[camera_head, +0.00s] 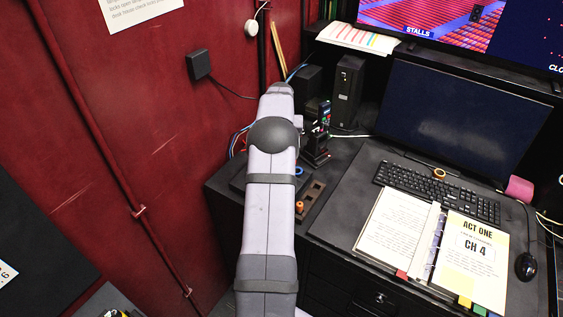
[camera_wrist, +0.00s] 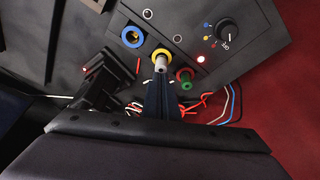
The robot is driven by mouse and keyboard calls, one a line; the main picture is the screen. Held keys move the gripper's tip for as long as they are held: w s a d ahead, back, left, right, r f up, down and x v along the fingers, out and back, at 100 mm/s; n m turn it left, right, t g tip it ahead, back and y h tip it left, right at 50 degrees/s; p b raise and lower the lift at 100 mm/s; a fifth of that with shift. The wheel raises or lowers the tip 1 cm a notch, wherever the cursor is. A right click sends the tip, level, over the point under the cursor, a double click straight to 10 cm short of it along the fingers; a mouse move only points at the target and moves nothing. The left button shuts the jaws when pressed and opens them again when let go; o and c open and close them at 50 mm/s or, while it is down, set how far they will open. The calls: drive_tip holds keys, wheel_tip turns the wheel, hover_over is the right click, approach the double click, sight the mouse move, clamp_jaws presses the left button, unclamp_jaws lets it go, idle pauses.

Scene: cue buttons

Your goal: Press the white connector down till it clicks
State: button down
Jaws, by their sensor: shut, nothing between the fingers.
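The white connector (camera_wrist: 160,65) shows in the wrist view at a yellow-ringed socket on a dark panel. My gripper (camera_wrist: 161,80) is shut with nothing between its fingers. Its dark fingertips are right at the connector's near end in the picture; I cannot tell whether they touch it. The fingers hide part of the connector and whatever is beneath it. In the head view my own arm hides the connector and the fingers.
A blue-ringed socket (camera_wrist: 133,37) is left of the connector, and a green plug (camera_wrist: 186,84) in a red ring is to its right. A knob (camera_wrist: 229,31) and a lit red lamp (camera_wrist: 200,59) are farther right. Loose wires (camera_wrist: 206,101) lie nearby. A black device (camera_wrist: 97,80) stands left.

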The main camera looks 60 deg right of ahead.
drive_tip(key=shift+f+b, duration=0.4)
drive_tip(key=shift+f, duration=0.4)
idle(0.5)
drive_tip(key=shift+r, duration=0.1)
wheel_tip(320, 180, up, 7)
drive_tip(key=p, duration=0.5)
idle(0.4)
drive_tip(key=shift+w+a, duration=0.1)
idle(0.4)
drive_tip(key=w+a+r+n+y+b, duration=0.1)
drive_tip(key=w+a+n, duration=0.25)
drive_tip(key=a, duration=1.25)
drive_tip(key=w+a+n+y+b, duration=0.1)
drive_tip(key=w+a+n, duration=0.3)
drive_tip(key=a, duration=1.1)
drive_tip(key=s+a+f+n+g, duration=0.1)
drive_tip(key=s+a+f+n, duration=0.1)
drive_tip(key=s+a, duration=0.6)
drive_tip(key=s+a+f+n+y+b, duration=0.1)
drive_tip(key=s+a+f+n, duration=0.1)
drive_tip(key=s+a, duration=0.7)
drive_tip(key=a, duration=0.6)
drive_tip(key=shift+a+g+b, duration=0.15)
drive_tip(key=shift+g+b, duration=0.15)
drive_tip(key=shift+g, duration=0.1)
